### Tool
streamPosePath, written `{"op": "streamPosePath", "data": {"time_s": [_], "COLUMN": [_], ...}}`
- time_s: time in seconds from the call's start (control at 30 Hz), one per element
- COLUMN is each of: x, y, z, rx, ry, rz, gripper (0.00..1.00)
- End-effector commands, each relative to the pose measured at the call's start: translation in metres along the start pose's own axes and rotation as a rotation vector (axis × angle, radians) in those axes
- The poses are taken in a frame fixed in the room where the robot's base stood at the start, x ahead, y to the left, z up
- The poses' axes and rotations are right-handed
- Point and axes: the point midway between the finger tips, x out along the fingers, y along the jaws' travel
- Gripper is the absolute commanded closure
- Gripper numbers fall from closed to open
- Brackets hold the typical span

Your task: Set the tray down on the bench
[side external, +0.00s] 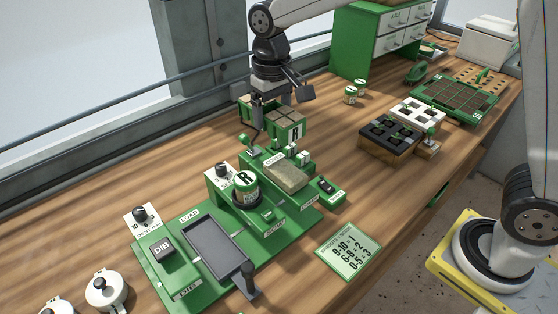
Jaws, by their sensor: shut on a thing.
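The tray (289,134) is a small green one with brown, soil-like cells and a white label marked R on its near face. It is at the back of the bench, behind the green seeding station. My gripper (268,108) points down into the middle of the tray and is shut on it. The fingertips are mostly hidden by the tray. I cannot tell whether the tray's underside touches the wooden bench (400,190) or hangs just above it.
The green station (295,228) stands close in front, with a dark loading bed (215,248), a jar marked R (245,188) and a knob post. Two small jars (351,95), a black cell tray (388,135) and a drawer cabinet (385,40) are to the right. Bench left of the tray is clear.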

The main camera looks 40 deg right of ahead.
Motion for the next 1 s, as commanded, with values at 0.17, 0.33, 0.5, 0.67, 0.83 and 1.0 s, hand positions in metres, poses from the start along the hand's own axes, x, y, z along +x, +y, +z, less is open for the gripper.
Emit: {"op": "streamPosePath", "data": {"time_s": [0.17,0.33,0.5,0.67,0.83,1.0], "x": [-0.001,0.0,0.001,0.003,0.005,0.007], "y": [0.059,0.108,0.15,0.177,0.196,0.21], "z": [0.011,0.029,0.051,0.07,0.085,0.099], "rx": [0.007,0.008,0.007,0.004,0.003,0.003], "ry": [0.001,0.0,0.002,0.0,0.001,0.0], "rz": [0.0,0.0,0.0,-0.001,0.0,-0.001], "gripper": [0.83,0.83,0.83,0.83,0.83,0.83]}}
